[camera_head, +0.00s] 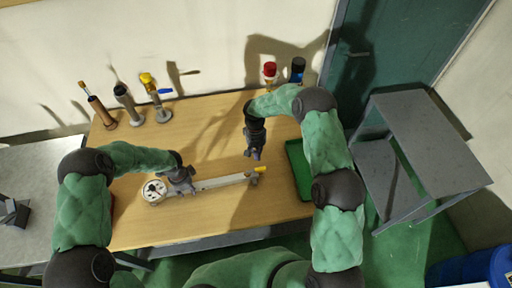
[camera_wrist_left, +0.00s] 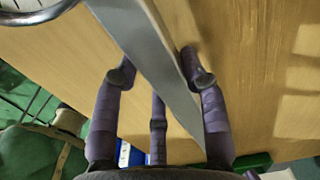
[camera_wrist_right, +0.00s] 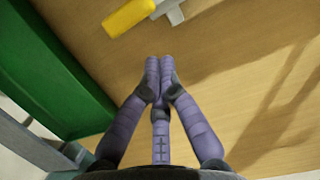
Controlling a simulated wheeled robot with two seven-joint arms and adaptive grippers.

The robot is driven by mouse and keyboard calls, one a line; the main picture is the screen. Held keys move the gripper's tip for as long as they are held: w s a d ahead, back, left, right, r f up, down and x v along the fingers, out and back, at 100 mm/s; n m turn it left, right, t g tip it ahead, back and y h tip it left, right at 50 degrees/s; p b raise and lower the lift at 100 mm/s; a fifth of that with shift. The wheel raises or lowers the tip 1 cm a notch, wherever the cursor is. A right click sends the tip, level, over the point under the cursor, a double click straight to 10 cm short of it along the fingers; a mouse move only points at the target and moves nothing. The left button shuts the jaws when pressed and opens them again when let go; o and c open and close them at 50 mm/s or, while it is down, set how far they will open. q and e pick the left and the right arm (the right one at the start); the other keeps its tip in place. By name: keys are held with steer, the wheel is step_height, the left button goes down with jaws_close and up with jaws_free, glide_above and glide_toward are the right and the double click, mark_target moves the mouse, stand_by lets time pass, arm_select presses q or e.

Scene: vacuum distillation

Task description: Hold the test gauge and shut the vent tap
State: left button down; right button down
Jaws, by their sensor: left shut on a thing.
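The test gauge lies on the wooden table, its round white dial (camera_head: 154,191) at the left end of a long grey tube (camera_head: 222,181). A yellow tap handle (camera_head: 260,169) is at the tube's right end. My left gripper (camera_head: 182,183) is shut on the tube just right of the dial; in the left wrist view the grey tube (camera_wrist_left: 150,60) runs between its fingers (camera_wrist_left: 160,75). My right gripper (camera_head: 256,156) is above the table, up and left of the yellow handle, apart from it. In the right wrist view its fingertips (camera_wrist_right: 160,75) meet, empty, below the yellow handle (camera_wrist_right: 128,16).
A green tray (camera_head: 299,170) lies at the table's right side. Several upright fittings (camera_head: 125,103) stand at the back left. A grey stand (camera_head: 425,145) is right of the table.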

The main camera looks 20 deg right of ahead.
mark_target(264, 170)
steer(key=shift+s, duration=1.1)
steer(key=shift+s+d+m+y, duration=0.3)
steer(key=shift+s+m, duration=0.2)
steer(key=shift+m, duration=0.6)
steer(key=shift+s+d+m, duration=0.15)
steer(key=shift+s+m, duration=0.45)
steer(key=shift+m, duration=0.4)
steer(key=s+m+y, duration=0.1)
steer(key=s+m, duration=0.1)
steer(key=m, duration=0.1)
steer(key=shift+t, duration=0.3)
steer(key=m, duration=0.1)
steer(key=s+m, duration=0.1)
steer(key=m, duration=0.1)
steer(key=s+m, duration=0.1)
steer(key=m, duration=0.1)
steer(key=shift+s+a+t+y, duration=0.25)
steer(key=shift+a+t+y, duration=0.1)
steer(key=shift+t+y, duration=0.05)
steer(key=m, duration=0.1)
steer(key=s+a+m, duration=0.1)
steer(key=m+t, duration=0.1)
steer(key=m, duration=0.1)
steer(key=shift+s+a, duration=0.25)
steer(key=shift+s, duration=0.15)
steer(key=shift+w+a, duration=0.1)
steer(key=shift+w, duration=0.15)
